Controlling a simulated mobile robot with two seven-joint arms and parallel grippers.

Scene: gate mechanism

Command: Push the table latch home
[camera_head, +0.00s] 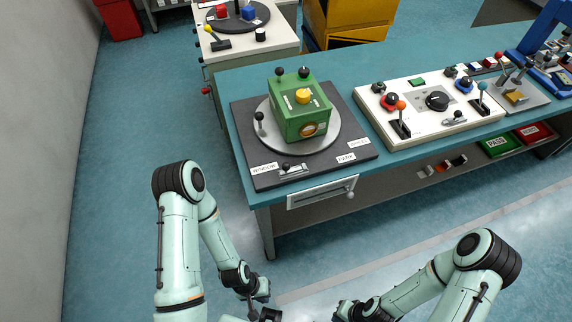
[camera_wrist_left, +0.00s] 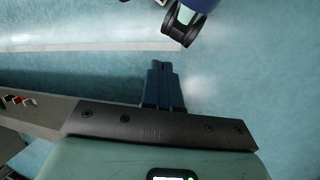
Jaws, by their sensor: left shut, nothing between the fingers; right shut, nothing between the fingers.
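The table latch (camera_head: 293,170) is a small metal slide bolt on the front edge of a black base plate (camera_head: 240,130), between two white labels. Behind it a round grey turntable (camera_head: 335,139) carries a green box (camera_head: 300,112) with a yellow knob. My left gripper (camera_head: 266,313) is at the bottom edge of the head view, well in front of the bench and apart from the latch; its shut, empty fingers show in the left wrist view (camera_wrist_left: 159,72). My right gripper (camera_head: 340,312) is low in the head view, also away from the bench, small and partly cut off. The latch is too small to tell its exact position.
A white control panel (camera_head: 430,115) with levers stands to the right. A black-handled lever (camera_head: 259,120) rises at the turntable's left. Floor between my arms and the bench is clear.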

